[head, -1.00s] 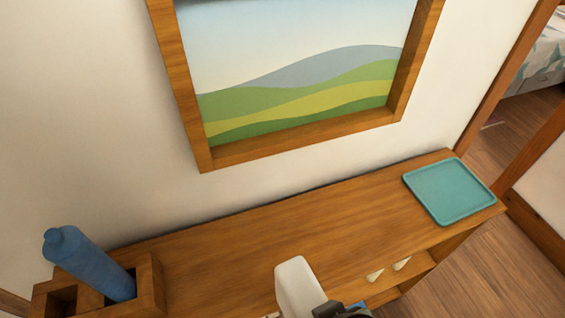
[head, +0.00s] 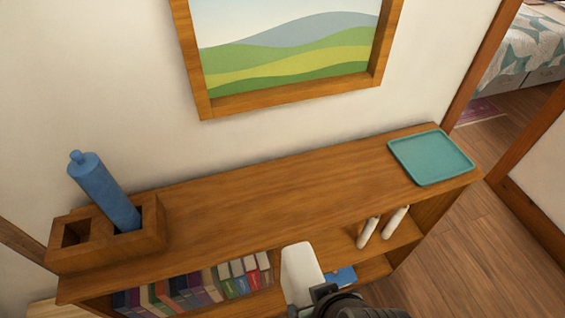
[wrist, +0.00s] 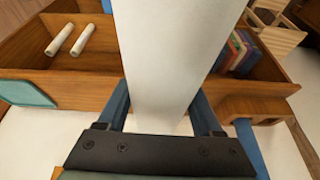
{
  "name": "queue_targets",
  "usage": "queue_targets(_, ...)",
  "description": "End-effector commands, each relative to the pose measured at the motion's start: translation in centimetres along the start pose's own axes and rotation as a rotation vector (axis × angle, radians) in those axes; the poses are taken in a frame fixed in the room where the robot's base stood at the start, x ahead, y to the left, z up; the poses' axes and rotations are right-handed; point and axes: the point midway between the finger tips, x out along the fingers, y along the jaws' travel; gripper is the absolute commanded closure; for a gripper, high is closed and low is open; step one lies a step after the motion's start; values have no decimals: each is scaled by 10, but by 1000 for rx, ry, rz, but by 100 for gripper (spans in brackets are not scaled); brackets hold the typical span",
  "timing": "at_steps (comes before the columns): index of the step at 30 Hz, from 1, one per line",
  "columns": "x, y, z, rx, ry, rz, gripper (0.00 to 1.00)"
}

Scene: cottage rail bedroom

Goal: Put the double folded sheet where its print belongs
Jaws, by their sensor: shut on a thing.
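My gripper (wrist: 160,112) is shut on a plain white flat piece (wrist: 165,50), seen between its two blue fingers in the wrist view. In the head view the white piece (head: 300,272) stands up from my gripper (head: 322,296) in front of the shelf unit. It is probably the folded sheet. I see no print on it and cannot make out its folds.
The wooden shelf unit (head: 260,205) has a teal tray (head: 431,157) at right and a two-hole box (head: 75,255) with a blue bottle (head: 106,192) at left. Books (head: 240,277) and white rolls (head: 367,232) sit below. A framed landscape (head: 290,55) hangs above. A patterned bed (head: 525,50) shows beyond.

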Motion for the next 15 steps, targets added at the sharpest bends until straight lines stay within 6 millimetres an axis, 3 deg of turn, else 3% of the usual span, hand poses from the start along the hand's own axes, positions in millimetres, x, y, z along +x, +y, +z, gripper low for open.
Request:
queue_targets(9, 85, -11, -15, 187, -7, 72, 100)
queue_targets(15, 125, -23, -21, 251, 5, 123, 100)
